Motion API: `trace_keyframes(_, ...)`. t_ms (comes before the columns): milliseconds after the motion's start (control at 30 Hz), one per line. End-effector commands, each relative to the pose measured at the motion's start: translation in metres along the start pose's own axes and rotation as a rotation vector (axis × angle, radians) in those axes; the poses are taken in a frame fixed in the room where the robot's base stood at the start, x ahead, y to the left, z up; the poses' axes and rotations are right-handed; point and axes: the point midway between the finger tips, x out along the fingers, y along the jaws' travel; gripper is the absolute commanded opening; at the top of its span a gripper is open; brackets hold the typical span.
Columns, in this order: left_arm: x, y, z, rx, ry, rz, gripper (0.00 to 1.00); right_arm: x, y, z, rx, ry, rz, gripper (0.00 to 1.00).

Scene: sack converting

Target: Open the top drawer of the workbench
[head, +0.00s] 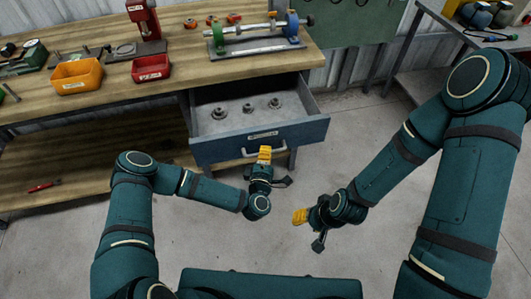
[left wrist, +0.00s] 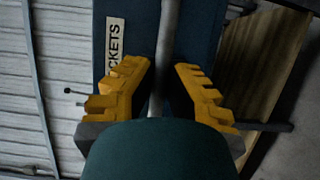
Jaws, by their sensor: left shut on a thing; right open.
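The workbench (head: 110,75) stands at the upper left with its blue-grey top drawer (head: 215,149) pulled out. Three metal parts (head: 248,107) lie inside the drawer. Its pale bar handle (head: 250,154) is on the drawer front below a label. My left gripper (head: 264,152) is shut on the handle. In the left wrist view the handle (left wrist: 168,40) runs as a grey bar between the yellow fingers of the left gripper (left wrist: 164,82), in front of the labelled drawer front (left wrist: 140,22). My right gripper (head: 299,216) is open and empty, above the floor right of the drawer.
On the benchtop are a yellow bin (head: 78,76), a red bin (head: 151,68), a red press (head: 144,20) and a shaft fixture (head: 258,40). A red-handled tool (head: 43,187) lies on the lower shelf. The floor (head: 350,120) right of the drawer is clear.

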Motion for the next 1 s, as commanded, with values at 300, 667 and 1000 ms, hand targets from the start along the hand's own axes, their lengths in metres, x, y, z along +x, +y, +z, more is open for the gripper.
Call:
trace_keyframes(300,-0.0002,0.0015,0.0029,-0.003,-0.007,0.002,0.00,0.0001,-0.0001,-0.0003,0.000,0.001,0.000,0.47)
trace_keyframes(667,0.0000,0.0011,0.0018,-0.002,-0.004,0.002,0.44,0.0001,-0.0001,-0.0003,0.000,0.001,0.000,0.47)
trace_keyframes(1000,-0.0079,0.0002,0.0008,-0.001,-0.003,0.000,0.44,0.0001,-0.0001,-0.0003,0.000,0.001,0.000,0.47)
